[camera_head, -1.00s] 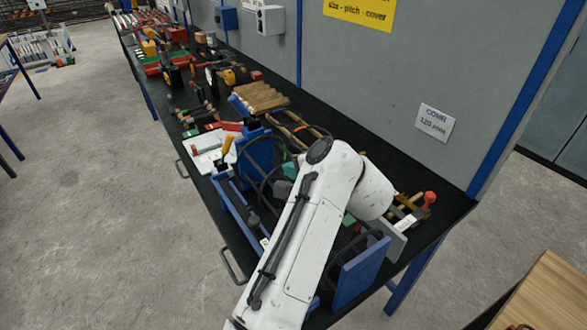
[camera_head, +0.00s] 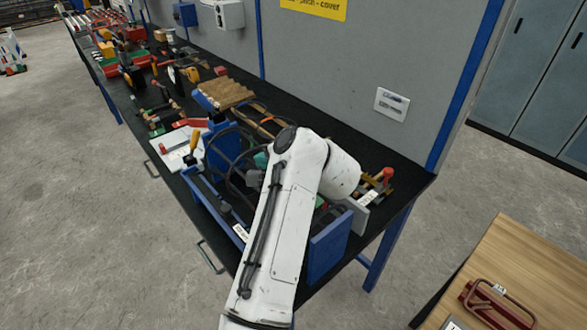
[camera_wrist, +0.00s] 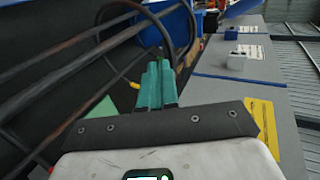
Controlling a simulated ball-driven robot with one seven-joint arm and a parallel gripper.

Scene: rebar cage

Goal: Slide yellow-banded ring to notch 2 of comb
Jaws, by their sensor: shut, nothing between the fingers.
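In the wrist view, my gripper (camera_wrist: 157,88) has teal fingers that are together, with nothing between them. Dark bars and rings of the rebar cage (camera_wrist: 70,70) fill the upper left. A dark ring (camera_wrist: 165,35) curves just beyond my fingertips. A small yellow patch (camera_wrist: 134,85) shows left of my fingers; it may be the ring's yellow band, but it is too small to be sure. In the head view, the cage's dark rings (camera_head: 232,150) stand in a blue frame (camera_head: 330,245), partly hidden by my arm. I cannot make out the comb's notches.
The black bench (camera_head: 405,185) runs along a grey panel wall. A red-handled tool (camera_head: 388,174) lies at the near end. A wooden table (camera_head: 530,265) stands at lower right. Concrete floor is open at left.

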